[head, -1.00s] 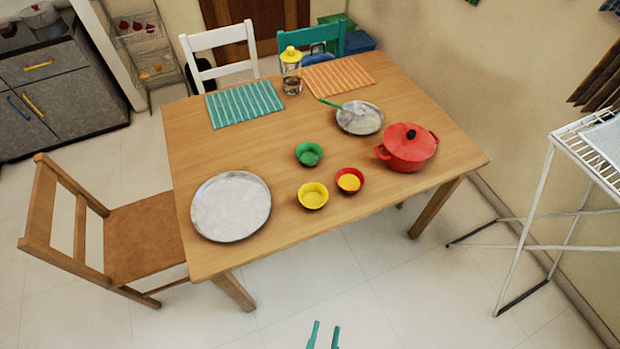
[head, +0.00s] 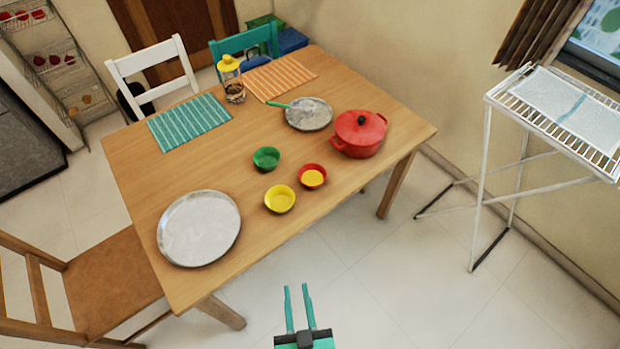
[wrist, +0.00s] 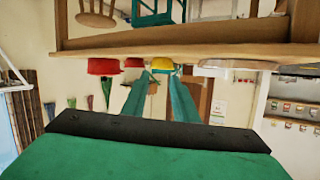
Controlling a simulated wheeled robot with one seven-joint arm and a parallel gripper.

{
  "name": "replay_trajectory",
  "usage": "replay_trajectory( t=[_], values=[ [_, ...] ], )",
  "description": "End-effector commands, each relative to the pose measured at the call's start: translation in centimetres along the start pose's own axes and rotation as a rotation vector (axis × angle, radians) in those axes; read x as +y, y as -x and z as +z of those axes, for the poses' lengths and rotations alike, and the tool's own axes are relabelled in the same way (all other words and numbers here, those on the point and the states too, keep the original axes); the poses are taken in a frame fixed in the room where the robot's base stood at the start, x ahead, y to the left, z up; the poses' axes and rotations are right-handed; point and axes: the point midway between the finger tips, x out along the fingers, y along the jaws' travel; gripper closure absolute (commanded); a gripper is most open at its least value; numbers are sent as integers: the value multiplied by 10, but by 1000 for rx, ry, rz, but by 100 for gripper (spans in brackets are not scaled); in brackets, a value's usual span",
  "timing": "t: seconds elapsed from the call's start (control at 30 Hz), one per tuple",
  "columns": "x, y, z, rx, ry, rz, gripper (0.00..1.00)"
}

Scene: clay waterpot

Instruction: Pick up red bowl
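The small red bowl (head: 313,176), with yellow-orange inside, stands on the table near its front edge. It touches nothing and sits between a yellow bowl (head: 280,199) and a red lidded pot (head: 359,134). A green bowl (head: 266,158) is behind it to the left. My gripper (head: 297,288) is open and empty in front of the table, short of its edge. The wrist view is upside down; there the red bowl (wrist: 133,62) appears left of the fingertips, beside the yellow bowl (wrist: 164,66).
The wooden table (head: 210,140) also bears a large metal plate (head: 199,229), a pan (head: 310,115), two striped mats and a yellow-topped jar (head: 232,80). A wooden chair (head: 115,275) is at the left. A white drying rack (head: 487,150) stands right. Floor in front is clear.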

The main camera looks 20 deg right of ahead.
Motion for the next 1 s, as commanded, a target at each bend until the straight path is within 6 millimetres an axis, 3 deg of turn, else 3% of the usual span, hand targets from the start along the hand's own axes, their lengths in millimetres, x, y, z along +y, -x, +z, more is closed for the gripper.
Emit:
replay_trajectory(
  t=[0.03,0.27,0.6,0.8,1.0],
  values=[
    [6,-20,-4,5,-21,18,74],
    [36,-98,-16,-20,-110,73,74],
    [93,-196,-70,-46,-214,107,74],
    [116,-226,-99,-59,-242,104,74],
    [129,-239,-110,-64,-253,107,74]
  ],
)
